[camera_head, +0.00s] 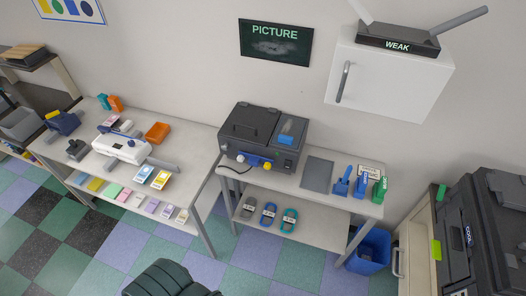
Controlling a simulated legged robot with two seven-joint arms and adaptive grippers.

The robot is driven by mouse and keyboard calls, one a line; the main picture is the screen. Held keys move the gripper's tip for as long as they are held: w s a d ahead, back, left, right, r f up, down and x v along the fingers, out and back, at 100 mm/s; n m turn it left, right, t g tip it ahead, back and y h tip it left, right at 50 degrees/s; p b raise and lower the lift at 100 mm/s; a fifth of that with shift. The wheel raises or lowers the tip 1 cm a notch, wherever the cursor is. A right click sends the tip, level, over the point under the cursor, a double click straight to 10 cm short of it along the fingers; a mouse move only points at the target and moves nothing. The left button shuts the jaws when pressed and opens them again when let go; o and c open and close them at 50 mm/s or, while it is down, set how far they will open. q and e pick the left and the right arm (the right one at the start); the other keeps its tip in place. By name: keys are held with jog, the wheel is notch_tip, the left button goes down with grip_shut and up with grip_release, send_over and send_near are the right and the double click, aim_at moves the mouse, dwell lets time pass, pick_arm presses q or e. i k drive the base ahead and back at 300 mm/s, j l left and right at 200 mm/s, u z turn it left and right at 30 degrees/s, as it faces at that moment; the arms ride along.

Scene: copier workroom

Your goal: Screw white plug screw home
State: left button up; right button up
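No white plug screw can be told for sure at this size. A dark grey machine (262,125) stands on the right-hand table. Neither of my grippers shows in the head view.
The left table (190,138) bears a white device (122,147) and an orange tray (157,132). A grey mat (318,175) lies right of the dark machine. A blue bin (368,252) and a copier (485,235) stand right. A dark ribbed object (165,279) is at the bottom edge.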

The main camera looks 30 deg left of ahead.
aim_at(241, 158)
jog(key=u, duration=1.35)
